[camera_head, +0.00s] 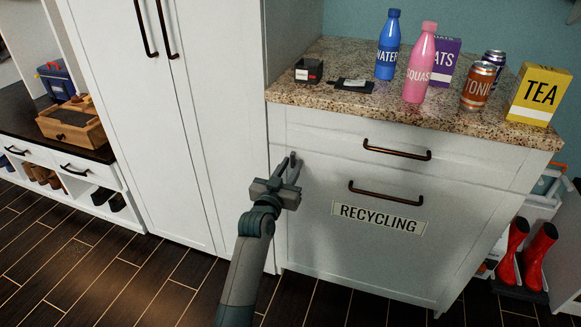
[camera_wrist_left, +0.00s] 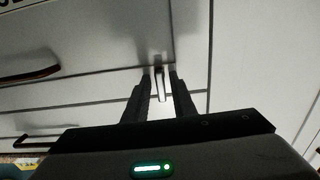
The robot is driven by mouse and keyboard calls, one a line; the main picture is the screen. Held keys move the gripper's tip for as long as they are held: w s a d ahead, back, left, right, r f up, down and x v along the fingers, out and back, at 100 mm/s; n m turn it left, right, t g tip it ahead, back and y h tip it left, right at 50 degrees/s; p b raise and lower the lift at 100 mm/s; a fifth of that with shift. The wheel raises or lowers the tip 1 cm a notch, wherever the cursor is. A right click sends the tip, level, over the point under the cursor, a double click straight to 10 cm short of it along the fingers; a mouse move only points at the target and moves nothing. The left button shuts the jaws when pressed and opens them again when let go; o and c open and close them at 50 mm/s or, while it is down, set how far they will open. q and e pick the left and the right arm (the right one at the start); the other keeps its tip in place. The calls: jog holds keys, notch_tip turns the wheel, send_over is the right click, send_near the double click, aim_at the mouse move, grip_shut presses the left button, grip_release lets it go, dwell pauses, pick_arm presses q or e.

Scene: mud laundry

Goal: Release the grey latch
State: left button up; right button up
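My left gripper (camera_head: 291,168) is in front of the left edge of the white cabinet's large lower front, pointing at it. In the left wrist view, the two dark fingers (camera_wrist_left: 161,78) stand either side of a small pale grey latch (camera_wrist_left: 159,83) on the cabinet face. The fingers look apart, with a narrow gap beside the latch, and I cannot tell whether either touches it. In the head view the latch cannot be made out clearly around the fingers. My right gripper is in neither view.
The lower front has a dark handle (camera_head: 385,193) and a RECYCLING label (camera_head: 378,218). A drawer handle (camera_head: 396,153) sits above. The granite countertop (camera_head: 340,103) holds bottles, cans and boxes. A tall white cupboard (camera_head: 165,120) stands left; red boots (camera_head: 538,255) stand right.

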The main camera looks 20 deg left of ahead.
pick_arm(q)
jog(key=shift+s, duration=0.1)
dwell(0.3)
